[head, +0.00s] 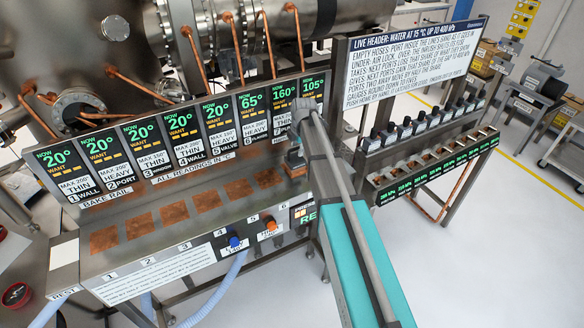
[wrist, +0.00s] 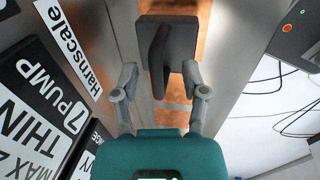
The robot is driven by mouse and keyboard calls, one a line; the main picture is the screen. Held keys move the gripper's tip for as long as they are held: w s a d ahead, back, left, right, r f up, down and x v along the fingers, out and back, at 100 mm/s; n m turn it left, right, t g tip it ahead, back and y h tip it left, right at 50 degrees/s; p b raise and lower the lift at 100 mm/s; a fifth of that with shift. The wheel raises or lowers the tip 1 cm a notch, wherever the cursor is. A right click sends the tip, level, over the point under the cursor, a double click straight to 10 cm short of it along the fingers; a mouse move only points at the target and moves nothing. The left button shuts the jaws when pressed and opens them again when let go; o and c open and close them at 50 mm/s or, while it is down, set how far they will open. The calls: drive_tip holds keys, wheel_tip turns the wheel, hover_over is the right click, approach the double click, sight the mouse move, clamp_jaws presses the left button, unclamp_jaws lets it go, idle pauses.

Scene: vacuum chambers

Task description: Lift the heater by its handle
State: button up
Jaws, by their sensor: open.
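The heater (wrist: 182,38) is a dark block with an upright, dark handle (wrist: 159,58), and it sits on a copper strip in the wrist view. My gripper (wrist: 160,78) is open, with one grey finger on each side of the handle's near end. Gaps show between the fingers and the handle, and nothing is gripped. In the head view my gripper (head: 296,140) is at the right end of the bake rail, beside the 7 PUMP panel. My arm and gripper cover most of the heater there.
The bake rail (head: 150,212) has several bare copper pads to the left. Number panels (head: 190,140) stand close behind it. A valve rack with a sign (head: 415,60) stands to the right. Blue and orange plugs (head: 233,240) are on the rail's front.

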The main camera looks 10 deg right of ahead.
drive_tip(key=shift+w+f, duration=0.1)
drive_tip(key=shift+f, duration=0.35)
idle(0.3)
clamp_jaws()
